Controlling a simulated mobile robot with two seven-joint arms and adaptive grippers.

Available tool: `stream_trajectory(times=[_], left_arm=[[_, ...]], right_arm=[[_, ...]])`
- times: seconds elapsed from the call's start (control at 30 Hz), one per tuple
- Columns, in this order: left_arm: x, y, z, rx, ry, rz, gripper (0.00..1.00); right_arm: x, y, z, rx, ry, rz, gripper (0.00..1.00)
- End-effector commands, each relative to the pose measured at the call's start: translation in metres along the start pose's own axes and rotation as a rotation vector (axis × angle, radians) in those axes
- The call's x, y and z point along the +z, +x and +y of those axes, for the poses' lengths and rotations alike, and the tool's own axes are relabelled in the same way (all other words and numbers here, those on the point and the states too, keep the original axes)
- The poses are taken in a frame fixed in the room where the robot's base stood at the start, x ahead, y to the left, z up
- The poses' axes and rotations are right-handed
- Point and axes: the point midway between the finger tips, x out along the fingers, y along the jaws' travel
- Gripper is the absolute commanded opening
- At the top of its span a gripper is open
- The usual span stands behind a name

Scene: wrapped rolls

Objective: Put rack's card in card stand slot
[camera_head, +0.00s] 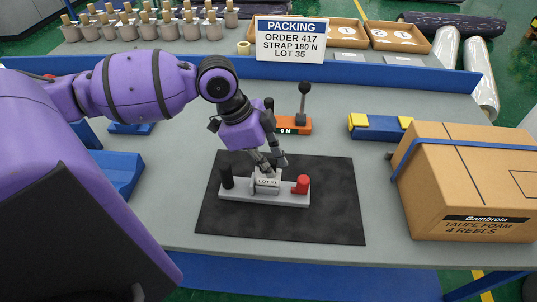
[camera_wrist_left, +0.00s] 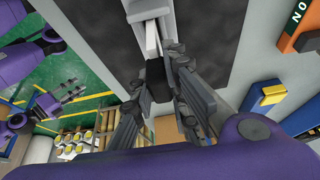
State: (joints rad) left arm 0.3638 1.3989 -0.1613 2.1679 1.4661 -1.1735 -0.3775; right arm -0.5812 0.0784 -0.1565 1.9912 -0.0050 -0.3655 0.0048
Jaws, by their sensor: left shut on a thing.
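A grey bar-shaped stand (camera_head: 243,195) lies on a dark mat (camera_head: 335,215) in the head view. It has a black post (camera_head: 227,177) at its left end and a red knob (camera_head: 302,184) at its right. A small pale card (camera_head: 267,182), whose print looks like LOT 31, is upright at the stand's middle. My left gripper (camera_head: 268,163) is shut on the card from above. Whether the card's lower edge is seated is unclear. In the left wrist view the left fingers (camera_wrist_left: 158,85) point at the pale stand (camera_wrist_left: 148,20). My right gripper (camera_wrist_left: 76,91) is small there.
A cardboard box (camera_head: 470,180) stands on the right of the table. An orange block with a lever (camera_head: 292,125) is behind the mat. A blue-and-yellow block (camera_head: 380,127) is right of it. A white sign (camera_head: 291,39) stands at the back. Blue racks (camera_head: 118,172) are at left.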

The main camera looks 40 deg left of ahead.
Motion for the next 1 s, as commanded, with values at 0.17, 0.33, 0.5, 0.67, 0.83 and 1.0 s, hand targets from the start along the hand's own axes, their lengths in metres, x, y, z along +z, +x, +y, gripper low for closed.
stream_trajectory(times=[0.17, 0.33, 0.5, 0.67, 0.83, 1.0], left_arm=[[0.001, 0.003, 0.0, 0.0, 0.0, 0.0, 0.0], [0.001, 0.003, 0.0, 0.0, 0.0, 0.0, 0.3], [0.001, 0.003, 0.0, 0.0, 0.0, 0.0, 0.36], [0.002, 0.003, 0.0, 0.0, 0.0, 0.0, 0.36], [0.003, -0.009, -0.001, -0.003, -0.001, -0.003, 0.36], [0.004, -0.042, -0.001, -0.004, -0.002, -0.006, 0.36]], right_arm=[[-0.004, 0.001, 0.0, -0.001, -0.001, 0.008, 0.41], [-0.009, 0.003, -0.001, -0.003, -0.002, 0.017, 0.41], [-0.012, 0.004, -0.001, -0.004, -0.002, 0.021, 0.41], [-0.008, 0.003, -0.001, -0.003, -0.004, 0.013, 0.41], [-0.006, 0.002, -0.001, -0.002, -0.003, 0.01, 0.41], [-0.006, 0.002, -0.001, -0.002, -0.002, 0.011, 0.41]])
